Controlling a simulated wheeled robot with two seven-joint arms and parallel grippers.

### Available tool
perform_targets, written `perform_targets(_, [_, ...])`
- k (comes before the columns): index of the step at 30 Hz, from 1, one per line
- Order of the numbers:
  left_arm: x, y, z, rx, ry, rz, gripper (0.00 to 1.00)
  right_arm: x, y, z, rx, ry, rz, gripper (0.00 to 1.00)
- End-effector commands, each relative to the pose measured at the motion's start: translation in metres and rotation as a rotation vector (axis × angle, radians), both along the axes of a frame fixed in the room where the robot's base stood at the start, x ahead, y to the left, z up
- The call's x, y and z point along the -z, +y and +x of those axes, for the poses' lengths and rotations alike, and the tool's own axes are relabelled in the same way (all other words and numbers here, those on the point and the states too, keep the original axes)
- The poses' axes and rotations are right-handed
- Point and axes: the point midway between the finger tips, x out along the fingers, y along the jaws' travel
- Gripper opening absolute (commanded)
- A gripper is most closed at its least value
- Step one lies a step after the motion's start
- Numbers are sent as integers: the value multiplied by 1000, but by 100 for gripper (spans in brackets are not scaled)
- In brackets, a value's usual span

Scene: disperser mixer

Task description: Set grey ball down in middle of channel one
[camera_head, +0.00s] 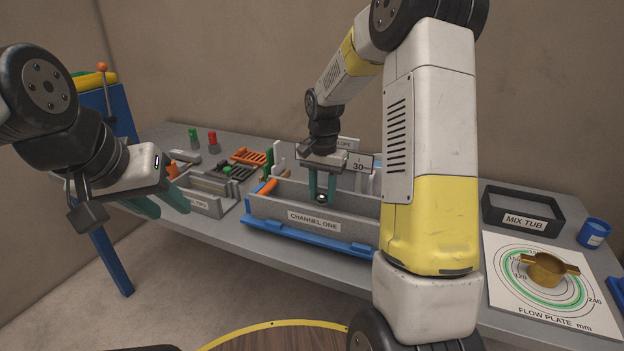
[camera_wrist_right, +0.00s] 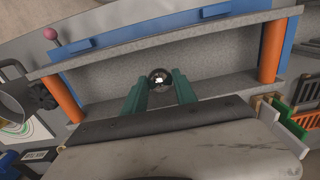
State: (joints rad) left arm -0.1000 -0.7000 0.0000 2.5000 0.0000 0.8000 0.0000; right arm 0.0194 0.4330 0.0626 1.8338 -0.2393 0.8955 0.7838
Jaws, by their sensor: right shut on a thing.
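The grey ball (camera_head: 321,198) is a small shiny sphere held between the green fingertips of my right gripper (camera_head: 322,186). In the right wrist view the ball (camera_wrist_right: 160,79) sits between the two fingertips of the right gripper (camera_wrist_right: 160,90), over the grey floor of the trough. Channel one (camera_head: 270,208) is a long grey trough with a label on its front wall; the fingers reach down into it near its middle. Whether the ball touches the floor cannot be told. My left gripper (camera_head: 150,206) is in the air left of the table; its fingers look apart and empty.
The mix tub (camera_head: 522,212), flow plate (camera_head: 555,285) and a blue cup (camera_head: 593,232) are at the right. Orange racks (camera_head: 248,157) stand behind left.

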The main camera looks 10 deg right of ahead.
Motion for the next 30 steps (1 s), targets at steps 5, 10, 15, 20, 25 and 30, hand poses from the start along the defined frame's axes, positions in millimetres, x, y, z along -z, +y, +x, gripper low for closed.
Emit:
perform_targets(5, [0,0,0,0,0,0,36,15,0,-1,0,1,0,0])
perform_targets(10, [0,0,0,0,0,0,36,28,0,0,0,1,0,0])
perform_targets(15, [0,0,0,0,0,0,36,37,0,0,0,1,1,0])
perform_targets(20, [0,0,0,0,0,0,36,42,0,0,0,1,0,0])
perform_targets(25, [0,0,0,0,0,0,36,43,0,0,0,0,0,0])
perform_targets(30, [0,0,0,0,0,0,36,43,0,0,0,0,0,36])
